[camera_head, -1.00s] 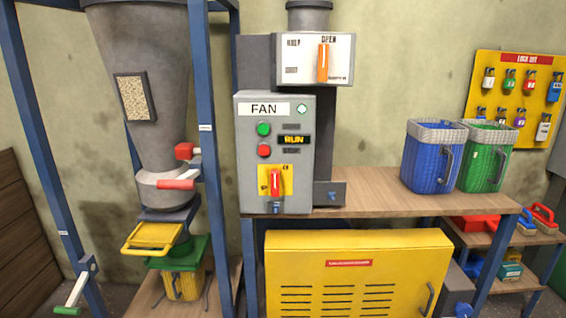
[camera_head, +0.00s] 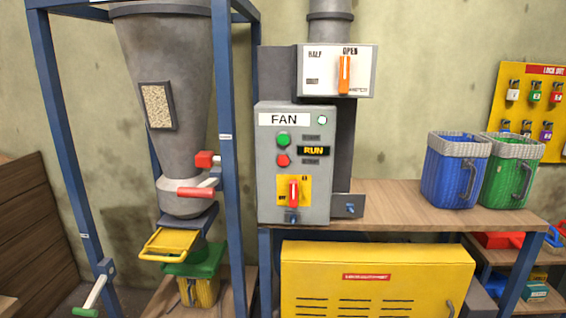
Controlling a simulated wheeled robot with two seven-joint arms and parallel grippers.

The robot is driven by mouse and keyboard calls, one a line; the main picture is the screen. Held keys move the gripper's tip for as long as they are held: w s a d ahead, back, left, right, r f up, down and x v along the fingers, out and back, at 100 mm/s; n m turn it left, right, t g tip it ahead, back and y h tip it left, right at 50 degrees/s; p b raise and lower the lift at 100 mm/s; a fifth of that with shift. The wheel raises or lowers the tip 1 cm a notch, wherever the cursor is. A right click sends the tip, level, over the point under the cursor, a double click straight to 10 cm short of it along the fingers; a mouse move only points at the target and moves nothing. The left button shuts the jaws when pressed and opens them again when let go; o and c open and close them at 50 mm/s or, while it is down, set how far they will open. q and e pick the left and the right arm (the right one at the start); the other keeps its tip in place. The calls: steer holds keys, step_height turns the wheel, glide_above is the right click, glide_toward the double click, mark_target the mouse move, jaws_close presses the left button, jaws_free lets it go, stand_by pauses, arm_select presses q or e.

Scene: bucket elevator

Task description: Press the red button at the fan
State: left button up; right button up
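The grey fan control box (camera_head: 262,180) stands at the left end of the wooden bench, labelled FAN. Its red button (camera_head: 283,160) sits below a green button (camera_head: 283,139) on the left of its face. A display (camera_head: 314,151) beside the buttons reads RUN. A red rotary handle (camera_head: 293,194) on a yellow plate stands upright lower on the box. Neither of my grippers is in view, and nothing covers the red button.
A hopper (camera_head: 190,75) in a blue frame stands left of the box. Above it is a panel with an orange lever (camera_head: 344,75) at OPEN. A yellow cabinet (camera_head: 400,275) is below.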

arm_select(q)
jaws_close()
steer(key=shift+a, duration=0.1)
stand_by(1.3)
